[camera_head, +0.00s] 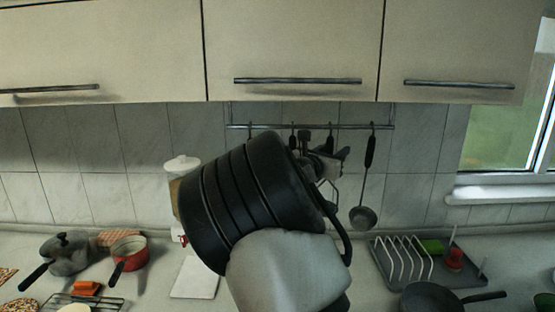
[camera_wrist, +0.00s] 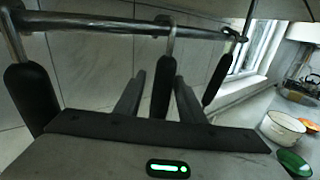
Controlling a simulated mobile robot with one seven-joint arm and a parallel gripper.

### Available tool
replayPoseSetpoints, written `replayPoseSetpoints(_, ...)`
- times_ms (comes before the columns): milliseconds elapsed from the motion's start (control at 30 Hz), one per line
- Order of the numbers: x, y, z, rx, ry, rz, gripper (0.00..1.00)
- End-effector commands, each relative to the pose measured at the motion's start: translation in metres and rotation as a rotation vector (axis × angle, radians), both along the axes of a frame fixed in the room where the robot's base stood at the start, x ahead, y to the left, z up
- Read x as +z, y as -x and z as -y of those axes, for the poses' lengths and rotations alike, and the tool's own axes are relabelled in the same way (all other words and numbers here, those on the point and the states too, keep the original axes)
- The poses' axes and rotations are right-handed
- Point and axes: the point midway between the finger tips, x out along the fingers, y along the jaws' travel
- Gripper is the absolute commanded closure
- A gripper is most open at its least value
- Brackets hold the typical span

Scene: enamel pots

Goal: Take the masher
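Several utensils with black handles hang from a metal rail (camera_head: 300,126) under the cabinets. My gripper (camera_head: 335,155) is up at the rail in the head view, and my arm hides much of the hanging row. In the wrist view, my gripper (camera_wrist: 160,80) is open, with one finger on each side of the middle black handle (camera_wrist: 163,87). Gaps show between the fingers and this handle. The lower ends of the utensils are hidden there, so I cannot tell for sure which is the masher. A ladle (camera_head: 364,215) hangs to the right in the head view.
Other handles hang left (camera_wrist: 30,98) and right (camera_wrist: 218,78) of my fingers. Below are a dish rack (camera_head: 405,262), a dark pan (camera_head: 430,298), a red pot (camera_head: 129,252) and a grey lidded pot (camera_head: 68,252). Cabinets (camera_head: 290,50) overhang the rail.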

Motion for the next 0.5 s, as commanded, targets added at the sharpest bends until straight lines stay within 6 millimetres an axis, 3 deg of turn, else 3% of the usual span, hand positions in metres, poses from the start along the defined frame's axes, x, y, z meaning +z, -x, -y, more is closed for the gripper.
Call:
replayPoseSetpoints(133,-0.0002,0.0001,0.0000,0.000,0.000,0.000,0.64)
replayPoseSetpoints(333,-0.0002,0.0002,0.0000,0.000,0.000,0.000,0.98)
replayPoseSetpoints(500,0.0007,0.0003,0.0001,0.000,0.001,0.001,1.00)
